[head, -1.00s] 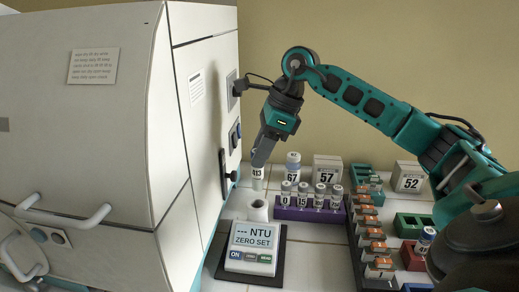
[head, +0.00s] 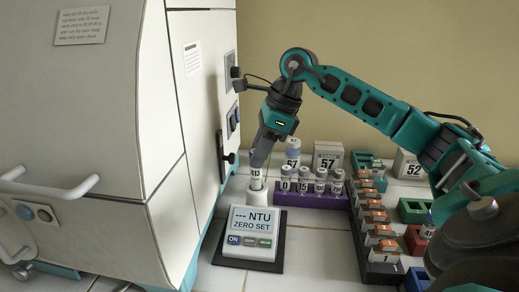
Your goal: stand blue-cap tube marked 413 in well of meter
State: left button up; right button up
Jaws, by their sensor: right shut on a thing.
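The turbidity meter (head: 252,238) stands on a dark mat, its display reading "--- NTU ZERO SET". Its white round well (head: 257,198) rises at the back of the meter. My right gripper (head: 258,162) points down above the well, shut on the tube marked 413 (head: 256,175). The tube is about upright, its label facing me. Its cap is hidden by the fingers. Its lower end meets the well's mouth; how deep it sits I cannot tell. My left gripper is not in view.
A dark rack (head: 377,245) runs along the right. The large white incubator (head: 95,130) fills the left.

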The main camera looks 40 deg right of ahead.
aim_at(260, 189)
jog(key=shift+f+b, duration=0.6)
jog(key=shift+f, duration=0.4)
jog(key=shift+f+b, duration=0.65)
jog(key=shift+f, duration=0.2)
jog(key=shift+f+b, duration=0.6)
jog(key=shift+f, duration=0.25)
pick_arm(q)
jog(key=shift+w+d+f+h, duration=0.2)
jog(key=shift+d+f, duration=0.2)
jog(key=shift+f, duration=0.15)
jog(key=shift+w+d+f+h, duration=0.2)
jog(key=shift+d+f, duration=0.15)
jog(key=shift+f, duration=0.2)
pick_arm(e)
jog(key=shift+f, duration=0.3)
jog(key=o, duration=1.1)
